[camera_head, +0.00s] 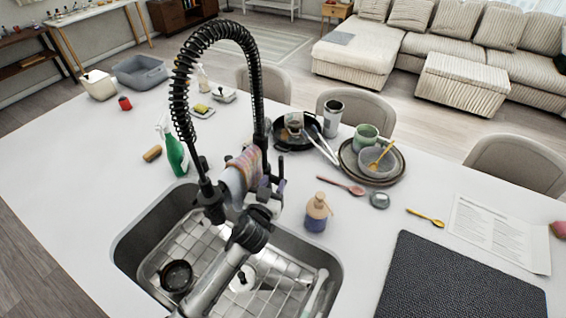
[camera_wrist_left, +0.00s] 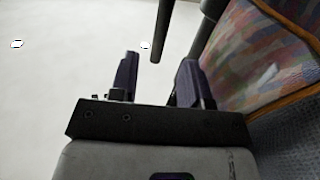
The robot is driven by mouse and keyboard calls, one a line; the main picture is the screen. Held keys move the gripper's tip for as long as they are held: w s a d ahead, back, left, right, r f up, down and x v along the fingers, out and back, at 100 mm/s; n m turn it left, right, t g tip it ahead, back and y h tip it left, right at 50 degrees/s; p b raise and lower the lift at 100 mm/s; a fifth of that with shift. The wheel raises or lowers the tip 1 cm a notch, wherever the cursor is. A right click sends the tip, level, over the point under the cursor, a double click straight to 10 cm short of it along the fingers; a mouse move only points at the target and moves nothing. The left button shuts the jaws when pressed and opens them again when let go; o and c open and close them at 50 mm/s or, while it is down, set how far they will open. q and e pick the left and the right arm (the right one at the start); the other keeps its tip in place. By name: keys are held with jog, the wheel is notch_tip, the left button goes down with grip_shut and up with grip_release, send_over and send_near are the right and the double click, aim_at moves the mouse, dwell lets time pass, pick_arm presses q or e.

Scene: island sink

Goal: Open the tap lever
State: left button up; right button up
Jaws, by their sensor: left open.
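The black tap (camera_head: 262,110) has a coiled spring hose and rises at the back edge of the sink. The cloth (camera_wrist_left: 255,55) fills the right side there. The lever is not clearly distinguishable in the head view. My right gripper is not in view.
Plates and bowls (camera_head: 372,160) stand behind.

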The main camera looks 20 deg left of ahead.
aim_at(280, 169)
pick_arm(q)
jog(key=w, duration=0.9)
jog(key=shift+w+a, duration=0.1)
grip_shut()
dwell(0.4)
